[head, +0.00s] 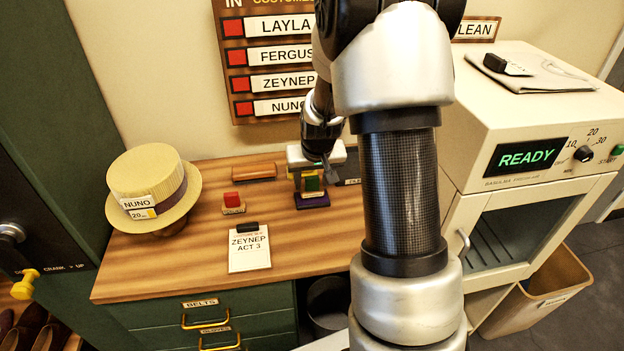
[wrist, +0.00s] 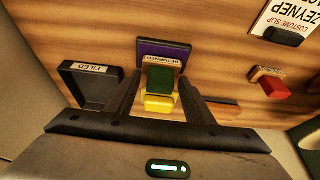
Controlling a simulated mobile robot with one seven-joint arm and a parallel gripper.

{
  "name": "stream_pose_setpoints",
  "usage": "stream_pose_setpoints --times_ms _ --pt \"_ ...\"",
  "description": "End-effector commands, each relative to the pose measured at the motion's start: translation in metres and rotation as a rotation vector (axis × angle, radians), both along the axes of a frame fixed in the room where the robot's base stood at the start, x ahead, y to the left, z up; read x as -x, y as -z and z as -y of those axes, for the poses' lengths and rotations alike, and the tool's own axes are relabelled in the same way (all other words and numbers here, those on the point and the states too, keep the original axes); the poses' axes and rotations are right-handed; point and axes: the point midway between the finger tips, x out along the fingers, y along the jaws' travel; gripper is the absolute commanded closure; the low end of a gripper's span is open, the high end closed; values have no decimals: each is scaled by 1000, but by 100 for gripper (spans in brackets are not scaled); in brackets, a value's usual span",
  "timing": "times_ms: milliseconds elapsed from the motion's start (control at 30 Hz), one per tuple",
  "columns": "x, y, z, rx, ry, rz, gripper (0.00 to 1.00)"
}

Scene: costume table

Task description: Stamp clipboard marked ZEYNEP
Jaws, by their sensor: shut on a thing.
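The clipboard (head: 249,248), marked ZEYNEP ACT 3 with a dark clip, lies flat on the wooden table; its edge shows in the wrist view (wrist: 285,20). My gripper (head: 312,172) is shut on a green stamp (wrist: 162,80), which stands between its fingers; the stamp also shows in the head view (head: 312,184). A label beginning RETURN shows at the stamp's far end. The stamp is over or against a purple pad (head: 312,201); I cannot tell whether they touch. A yellow block (wrist: 158,103) shows next to the green part.
A red-topped stamp (head: 232,200) stands left of my gripper. A dark tray marked FILED (wrist: 88,82) lies beside the purple pad. A straw hat (head: 150,190) tagged NUNO is at the left, a cream READY machine (head: 530,130) at the right.

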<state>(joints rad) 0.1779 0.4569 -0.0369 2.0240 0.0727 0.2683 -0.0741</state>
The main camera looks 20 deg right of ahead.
Motion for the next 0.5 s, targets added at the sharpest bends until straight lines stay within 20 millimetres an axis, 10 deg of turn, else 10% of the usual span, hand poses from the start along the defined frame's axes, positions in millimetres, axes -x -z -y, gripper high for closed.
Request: stream_pose_setpoints --times_ms 500 --pt "0 7 0 0 0 0 66"
